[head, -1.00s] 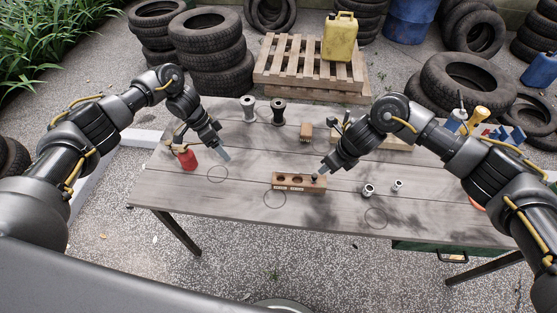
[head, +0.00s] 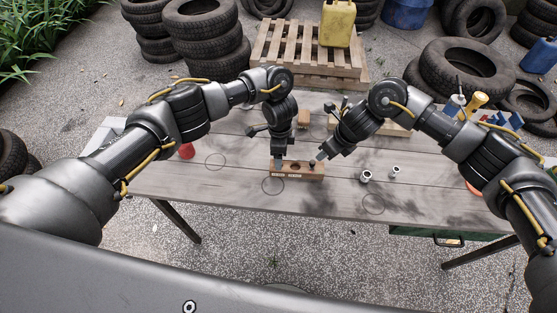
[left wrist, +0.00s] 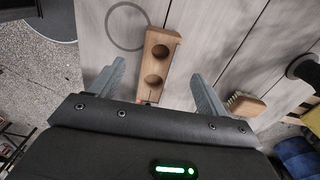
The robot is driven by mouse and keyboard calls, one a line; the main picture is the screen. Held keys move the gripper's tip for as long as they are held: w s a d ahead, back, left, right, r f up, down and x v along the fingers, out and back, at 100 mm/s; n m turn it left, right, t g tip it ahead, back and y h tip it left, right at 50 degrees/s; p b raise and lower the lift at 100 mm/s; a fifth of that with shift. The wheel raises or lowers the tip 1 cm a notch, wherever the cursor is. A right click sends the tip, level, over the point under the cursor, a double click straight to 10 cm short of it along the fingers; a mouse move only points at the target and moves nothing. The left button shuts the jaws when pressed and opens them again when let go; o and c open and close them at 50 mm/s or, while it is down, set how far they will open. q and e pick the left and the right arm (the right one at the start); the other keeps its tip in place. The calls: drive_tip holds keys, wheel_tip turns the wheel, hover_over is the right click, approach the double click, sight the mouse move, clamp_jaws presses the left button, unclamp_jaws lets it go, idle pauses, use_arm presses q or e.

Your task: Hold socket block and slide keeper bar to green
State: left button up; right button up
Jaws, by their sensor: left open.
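The wooden socket block (head: 300,176) lies near the middle of the table, with round holes in its top and small labels on its front. A small dark knob (head: 312,164) stands at its right end. My left gripper (head: 277,160) is at the block's left end. In the left wrist view the open fingers (left wrist: 155,90) stand either side of the near end of the block (left wrist: 165,42), and two holes show. My right gripper (head: 320,157) is close beside the knob; its jaw state and any contact are too small to tell. I cannot make out the keeper bar or a green mark.
Two metal sockets (head: 366,176) (head: 395,171) stand to the right of the block. A red can (head: 186,151) is at the left, partly behind my left arm. A brush (left wrist: 245,104) and a dark spool (left wrist: 303,68) lie farther back.

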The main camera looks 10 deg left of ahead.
sight(294, 169)
use_arm(q)
wheel_tip(294, 169, down, 8)
drive_tip(key=shift+f, duration=0.25)
drive_tip(key=shift+c, duration=0.5)
